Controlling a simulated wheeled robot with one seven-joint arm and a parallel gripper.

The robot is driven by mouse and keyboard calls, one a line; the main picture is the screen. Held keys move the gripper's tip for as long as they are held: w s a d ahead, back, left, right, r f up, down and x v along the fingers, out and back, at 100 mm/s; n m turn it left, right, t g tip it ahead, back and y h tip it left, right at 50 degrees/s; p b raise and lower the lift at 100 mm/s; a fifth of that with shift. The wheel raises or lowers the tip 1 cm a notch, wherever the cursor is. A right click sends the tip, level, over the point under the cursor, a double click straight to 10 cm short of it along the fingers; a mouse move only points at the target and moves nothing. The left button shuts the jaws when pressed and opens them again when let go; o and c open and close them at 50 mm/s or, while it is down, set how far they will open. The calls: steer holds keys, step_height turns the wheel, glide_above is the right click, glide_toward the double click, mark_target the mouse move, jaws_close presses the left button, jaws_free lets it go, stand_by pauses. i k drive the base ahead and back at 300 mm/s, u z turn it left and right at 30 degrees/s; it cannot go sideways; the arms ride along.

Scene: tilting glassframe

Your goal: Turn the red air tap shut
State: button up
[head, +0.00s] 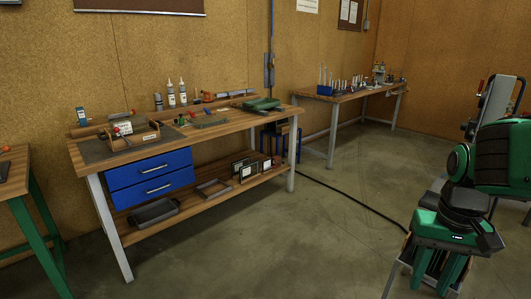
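A green-and-black arm (500,157), which appears to be mine, fills the right edge of the head view. Its lower end, a dark housing with a small light over green parts, looks like my gripper (440,264). A small red part (481,85) shows beside a pale tilted frame (496,104) behind the arm. I cannot tell whether it is the red air tap. No other red part can be clearly read as a tap.
A wooden workbench (228,126) with blue drawers (152,178) stands on the left. A second bench (345,95) stands against the back wall. A green-legged table (22,205) is at the left edge. A black cable (350,198) crosses the otherwise open middle floor.

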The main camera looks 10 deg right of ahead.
mark_target(482, 82)
steer(key=z, duration=0.3)
steer(key=i, duration=1.4)
steer(key=z, duration=1.15)
steer(key=i, duration=0.9)
steer(key=k, duration=1.25)
steer(key=u, duration=1.05)
steer(key=i, duration=1.4)
steer(key=z, duration=0.15)
steer(key=i, duration=1.15)
steer(key=z, duration=1.1)
steer(key=i, duration=0.7)
steer(key=z, duration=0.5)
